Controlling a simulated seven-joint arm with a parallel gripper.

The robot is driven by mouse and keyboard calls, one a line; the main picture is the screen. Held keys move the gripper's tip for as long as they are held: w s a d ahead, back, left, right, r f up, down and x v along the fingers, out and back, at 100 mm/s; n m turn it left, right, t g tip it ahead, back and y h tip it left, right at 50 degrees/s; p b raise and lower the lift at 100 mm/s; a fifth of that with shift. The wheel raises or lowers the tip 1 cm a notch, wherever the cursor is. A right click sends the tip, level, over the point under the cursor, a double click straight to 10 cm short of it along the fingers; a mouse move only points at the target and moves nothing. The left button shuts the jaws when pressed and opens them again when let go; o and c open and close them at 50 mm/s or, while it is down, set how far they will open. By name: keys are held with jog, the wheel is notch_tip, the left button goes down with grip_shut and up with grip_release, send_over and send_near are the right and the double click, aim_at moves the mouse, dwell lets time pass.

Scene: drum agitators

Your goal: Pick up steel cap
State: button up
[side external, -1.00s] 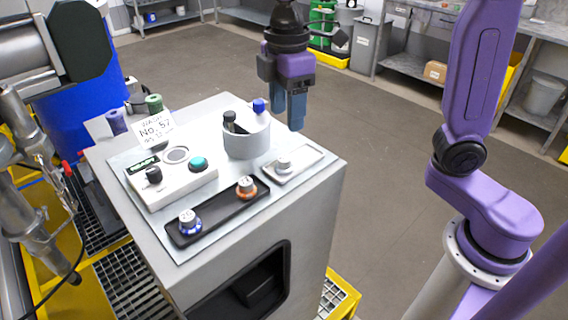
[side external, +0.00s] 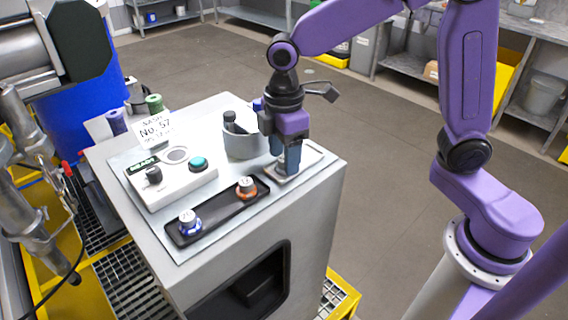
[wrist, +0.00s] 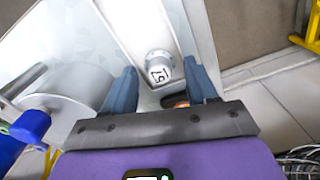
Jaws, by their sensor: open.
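The steel cap (wrist: 160,68) is a round metal piece with a white numbered label on top. It sits in the small pale tray (wrist: 129,25) and appears in the wrist view between and just past my fingertips. My gripper (side external: 290,167) is open, pointing down over this tray, with a blue finger to each side of the cap in the wrist view (wrist: 161,68). In the side view my fingers mostly hide the cap. I cannot tell whether they touch it.
A black tray (side external: 215,216) holds a blue-ringed cap (side external: 188,222) and an orange-ringed cap (side external: 246,187). A grey cup (side external: 240,145) with markers stands close to my gripper. A white control box (side external: 180,185) with a teal button is further left.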

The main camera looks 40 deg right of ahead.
grip_shut()
jog(key=shift+r, duration=0.1)
